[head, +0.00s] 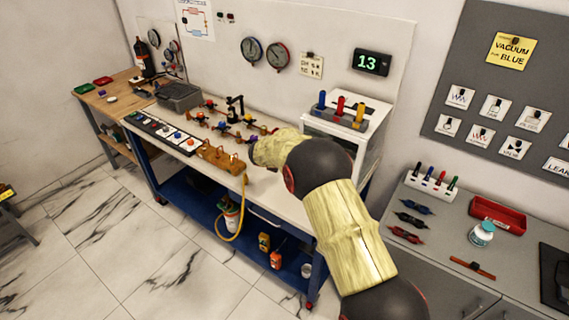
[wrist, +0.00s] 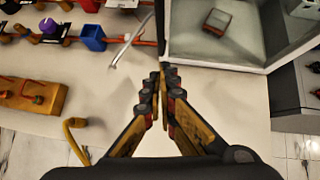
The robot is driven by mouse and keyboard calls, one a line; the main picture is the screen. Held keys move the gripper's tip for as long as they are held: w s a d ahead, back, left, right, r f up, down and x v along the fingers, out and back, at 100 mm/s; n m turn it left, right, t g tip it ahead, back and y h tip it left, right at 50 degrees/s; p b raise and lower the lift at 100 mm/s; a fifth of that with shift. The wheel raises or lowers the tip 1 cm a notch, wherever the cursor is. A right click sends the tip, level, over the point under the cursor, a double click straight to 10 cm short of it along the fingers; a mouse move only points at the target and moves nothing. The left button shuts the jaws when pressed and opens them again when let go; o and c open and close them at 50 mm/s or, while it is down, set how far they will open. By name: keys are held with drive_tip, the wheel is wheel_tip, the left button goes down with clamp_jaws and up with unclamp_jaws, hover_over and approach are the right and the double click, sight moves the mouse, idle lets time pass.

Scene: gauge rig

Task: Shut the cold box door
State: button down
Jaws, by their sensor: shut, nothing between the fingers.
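The cold box (head: 376,145) is a white cabinet at the right end of the bench, partly hidden by my arm in the head view. In the wrist view its open front (wrist: 230,45) shows a pale interior with a small red-and-grey item (wrist: 217,20) inside. What looks like the door's dark edge (wrist: 160,25) stands at the opening's left side, with a curved pale handle (wrist: 125,48) to its left. The door's panel is hard to make out. My gripper (wrist: 160,78) is shut and empty, its tips just below that edge; contact cannot be told.
A rack with blue, red and yellow bottles (head: 341,112) stands on the box. Bare bench top (wrist: 110,95) lies between.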

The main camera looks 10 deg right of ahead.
drive_tip(key=p+v, duration=0.1)
drive_tip(key=v, duration=0.8)
drive_tip(key=shift+s+r, duration=0.15)
drive_tip(key=shift+r, duration=0.15)
